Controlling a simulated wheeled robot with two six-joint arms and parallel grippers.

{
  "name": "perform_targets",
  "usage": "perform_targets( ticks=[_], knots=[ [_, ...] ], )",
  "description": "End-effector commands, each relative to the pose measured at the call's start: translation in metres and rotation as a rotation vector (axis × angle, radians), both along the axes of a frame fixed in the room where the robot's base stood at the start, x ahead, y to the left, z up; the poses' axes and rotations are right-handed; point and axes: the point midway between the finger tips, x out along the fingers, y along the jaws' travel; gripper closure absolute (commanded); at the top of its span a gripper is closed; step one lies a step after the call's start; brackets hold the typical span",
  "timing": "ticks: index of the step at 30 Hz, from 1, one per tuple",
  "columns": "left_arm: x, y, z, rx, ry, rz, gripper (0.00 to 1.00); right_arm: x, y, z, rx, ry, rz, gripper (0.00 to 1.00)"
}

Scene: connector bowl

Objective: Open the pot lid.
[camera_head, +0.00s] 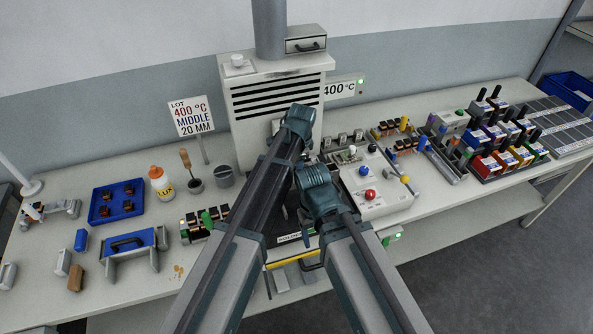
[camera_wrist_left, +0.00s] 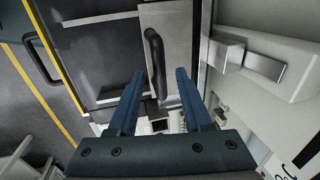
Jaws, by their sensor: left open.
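A grey metal plate (camera_wrist_left: 176,30) with a long black handle (camera_wrist_left: 155,62) shows in the left wrist view; it looks like the pot lid and lies flat, closed as far as I can see. My left gripper (camera_wrist_left: 159,74) is open, its two blue fingers on either side of the handle's near end, with no visible grip on it. I cannot tell the height gap. In the head view my arms hide the lid, in front of the vented white machine (camera_head: 276,92).
A white control box (camera_head: 372,195) with red and blue knobs stands right of my arms. A grey round canister (camera_head: 223,177), a bottle (camera_head: 160,184) and a blue tray (camera_head: 117,201) stand left. Coloured bins (camera_head: 488,165) fill the right side. A yellow-striped edge (camera_head: 290,259) runs in front.

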Motion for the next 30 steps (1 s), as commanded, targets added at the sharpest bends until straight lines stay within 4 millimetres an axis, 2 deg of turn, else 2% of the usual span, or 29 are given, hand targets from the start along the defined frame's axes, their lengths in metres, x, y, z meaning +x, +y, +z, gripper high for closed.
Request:
perform_targets(
  ticks=[8, 11, 17, 30],
  knots=[
    [0.0005, 0.0003, -0.0015, 0.0, 0.0, 0.0, 0.5, 0.0, 0.0001, -0.0015, 0.0, 0.0, 0.0, 0.32],
    [0.0004, 0.0002, -0.0015, 0.0, 0.0, 0.0, 0.65, 0.0, 0.0001, -0.0015, 0.0, 0.0, 0.0, 0.32],
    [0.0004, 0.0002, -0.0015, 0.0, 0.0, 0.0, 1.0, 0.0, 0.0, -0.0016, 0.0, 0.0, 0.0, 0.32],
    [0.0004, 0.0001, -0.0016, 0.0, 0.0, 0.0, 1.0, 0.0, 0.0, -0.0016, 0.0, 0.0, 0.0, 0.32]
  ],
)
